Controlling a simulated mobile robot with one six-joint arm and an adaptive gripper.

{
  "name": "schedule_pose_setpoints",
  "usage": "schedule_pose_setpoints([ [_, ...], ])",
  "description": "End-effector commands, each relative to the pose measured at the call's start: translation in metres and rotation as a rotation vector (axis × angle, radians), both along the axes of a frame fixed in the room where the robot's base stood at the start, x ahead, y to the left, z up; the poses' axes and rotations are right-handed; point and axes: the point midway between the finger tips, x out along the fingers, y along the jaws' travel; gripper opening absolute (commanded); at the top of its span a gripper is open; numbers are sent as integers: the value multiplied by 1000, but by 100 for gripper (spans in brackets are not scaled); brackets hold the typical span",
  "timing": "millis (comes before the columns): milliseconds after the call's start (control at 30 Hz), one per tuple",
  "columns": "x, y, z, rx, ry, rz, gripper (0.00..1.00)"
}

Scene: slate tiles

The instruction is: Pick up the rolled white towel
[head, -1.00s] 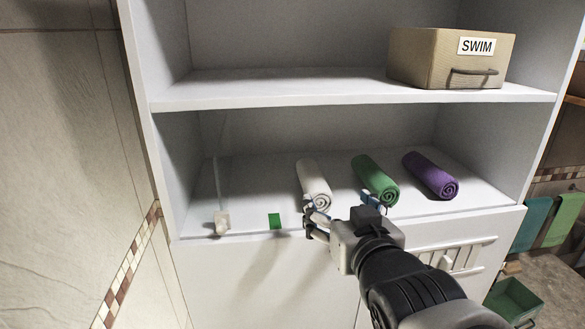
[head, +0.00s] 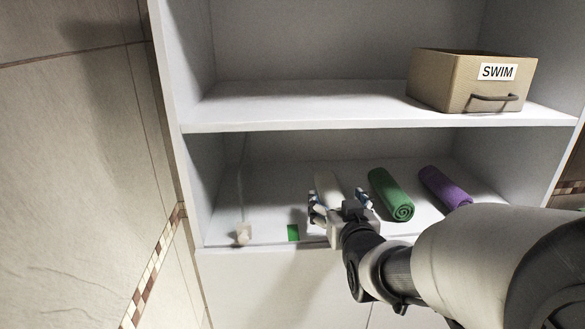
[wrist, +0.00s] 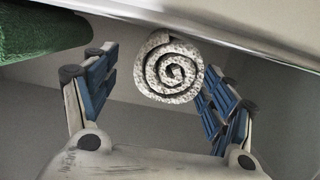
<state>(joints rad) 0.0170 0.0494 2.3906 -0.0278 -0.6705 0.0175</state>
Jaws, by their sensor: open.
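The rolled white towel (head: 325,182) lies on the lower shelf, its length running front to back. In the head view my gripper covers its near end. In the wrist view the towel's spiral end (wrist: 168,69) faces the camera between the two blue-padded fingers. My gripper (head: 341,200) is open at the shelf's front, one finger on each side of the towel's near end. The fingers look apart from the towel in the wrist view, and nothing is held.
A green rolled towel (head: 391,194) lies just right of the white one, with a purple rolled towel (head: 444,187) beyond. The SWIM box (head: 450,80) stands on the upper shelf.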

Motion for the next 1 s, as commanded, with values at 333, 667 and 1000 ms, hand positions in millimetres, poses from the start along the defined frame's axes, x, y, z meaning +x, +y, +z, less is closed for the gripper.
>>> schedule_pose_setpoints([
  [333, 38, 5, -8, 1, 2, -1, 77],
  [667, 39, 5, -9, 1, 1, 0, 71],
  [1000, 39, 5, -9, 1, 1, 0, 49],
])
